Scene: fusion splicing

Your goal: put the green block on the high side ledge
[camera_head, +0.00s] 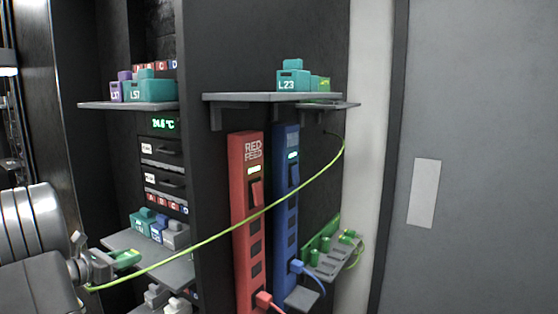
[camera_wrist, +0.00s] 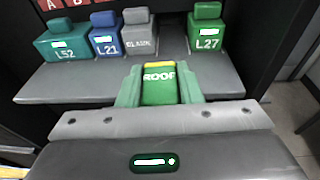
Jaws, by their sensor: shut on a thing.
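My gripper (camera_head: 112,262) is at the lower left in the head view, beside the lower left shelf. It is shut on a green block (camera_wrist: 159,88) marked ROOF with a yellow band along its far edge. The block also shows as a bright green piece in the head view (camera_head: 127,258). In the wrist view it sits between the jaws, in front of the shelf edge. The high side ledge (camera_head: 347,105) is a thin grey ledge at upper right, beside the wider shelf. A green piece (camera_head: 320,83) shows above it, partly hidden; its exact support is unclear.
A yellow-green cable (camera_head: 215,236) stretches from near my gripper across the red (camera_head: 244,219) and blue (camera_head: 286,215) power strips to the upper right. The lower shelf (camera_wrist: 75,83) carries L52, L21, a grey block and green L27 (camera_wrist: 207,36). Teal L23 (camera_head: 291,79) stands on the upper shelf.

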